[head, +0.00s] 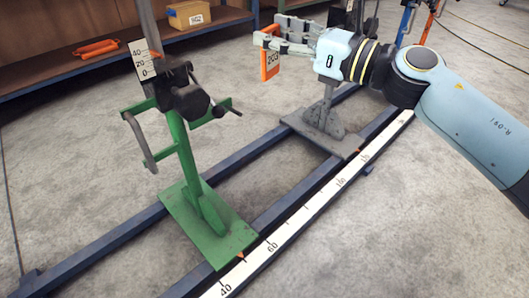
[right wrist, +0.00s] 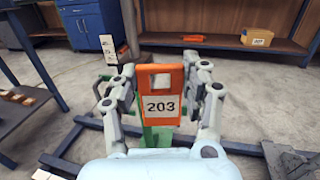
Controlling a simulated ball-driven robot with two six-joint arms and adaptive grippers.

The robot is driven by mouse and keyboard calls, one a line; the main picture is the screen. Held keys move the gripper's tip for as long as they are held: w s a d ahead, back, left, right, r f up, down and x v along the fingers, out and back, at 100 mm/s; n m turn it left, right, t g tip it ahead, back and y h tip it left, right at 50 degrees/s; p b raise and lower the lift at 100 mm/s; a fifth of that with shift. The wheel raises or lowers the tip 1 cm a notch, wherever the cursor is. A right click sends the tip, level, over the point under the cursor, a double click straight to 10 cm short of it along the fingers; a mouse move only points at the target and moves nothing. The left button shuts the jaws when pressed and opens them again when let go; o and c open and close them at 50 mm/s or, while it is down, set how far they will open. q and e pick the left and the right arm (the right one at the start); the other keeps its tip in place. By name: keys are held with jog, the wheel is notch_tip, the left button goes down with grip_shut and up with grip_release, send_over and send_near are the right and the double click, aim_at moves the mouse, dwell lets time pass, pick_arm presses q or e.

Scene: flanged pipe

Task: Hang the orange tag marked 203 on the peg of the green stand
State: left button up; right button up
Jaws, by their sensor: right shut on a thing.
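The orange tag (head: 265,64) has a white label marked 203 and a hole near its top. My right gripper (head: 268,40) is shut on it and holds it upright in the air. In the right wrist view the tag (right wrist: 161,80) stands between the fingers of the gripper (right wrist: 160,70), label facing the camera. The green stand (head: 190,175) is at left in the head view, apart from the tag. A dark clamp and thin rods sit at its top; I cannot tell which is the peg. In the wrist view the tag mostly hides the stand. My left gripper is not in view.
A grey stand (head: 325,130) is on the blue rails, below my right gripper. A white scale (head: 290,228) runs along the front rail. A shelf (head: 120,68) at the back holds a cardboard box (head: 188,15) and an orange tool (head: 97,48). The floor between is clear.

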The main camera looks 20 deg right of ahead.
jog(key=w+f+m+t+h+b, duration=0.3)
jog(key=f+b, duration=0.8)
jog(key=f, duration=1.1)
jog(key=shift+g+h, duration=0.4)
jog(key=x, duration=0.3)
jog(key=f+x, duration=0.1)
jog(key=x, duration=0.6)
jog(key=shift+w+f, duration=0.15)
jog(key=shift+w, duration=0.2)
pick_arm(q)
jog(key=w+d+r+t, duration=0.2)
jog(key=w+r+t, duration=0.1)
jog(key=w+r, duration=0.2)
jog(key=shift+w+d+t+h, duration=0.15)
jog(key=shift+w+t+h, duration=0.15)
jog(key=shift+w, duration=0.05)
pick_arm(e)
jog(key=shift+w+a, duration=0.1)
jog(key=shift+w, duration=0.05)
jog(key=o, duration=1)
